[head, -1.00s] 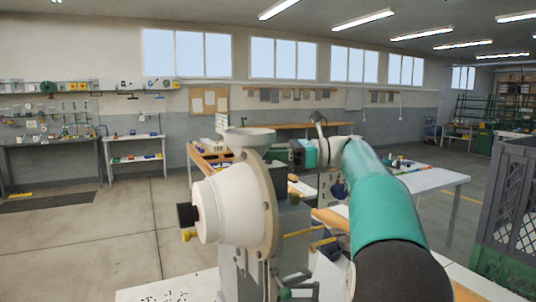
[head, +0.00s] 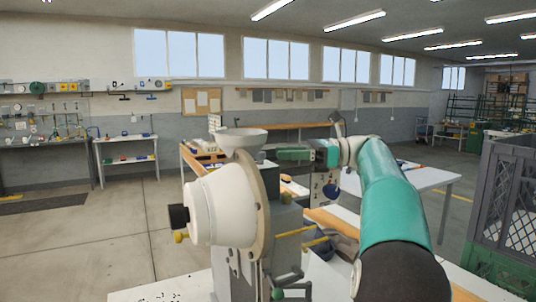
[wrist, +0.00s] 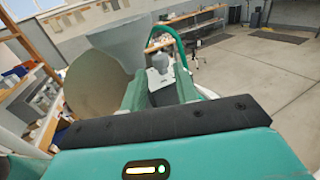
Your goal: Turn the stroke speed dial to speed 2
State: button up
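The eyelet press stands in front of me in the head view, with a cream housing (head: 222,208), a round plate and a pale hopper bowl (head: 242,138) on top. A black knob (head: 178,217) sticks out on its left, with a small yellow knob (head: 181,237) below. I cannot tell which part is the stroke speed dial. My gripper (head: 284,155) is just right of the bowl. In the wrist view its two green fingers (wrist: 160,88) are apart. A grey knob-like piece (wrist: 160,63) on a light plate shows beyond and between them, apparently not gripped. The bowl (wrist: 118,45) is left.
A grey panel with a blue knob (head: 331,191) is below my wrist. A white table (head: 425,178) is behind my arm, and a dark grey crate (head: 505,195) stands at the right. Open floor (head: 110,245) lies to the left.

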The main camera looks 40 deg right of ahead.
jog(key=v, duration=0.7)
jog(key=shift+d, duration=0.1)
jog(key=shift+s, duration=0.2)
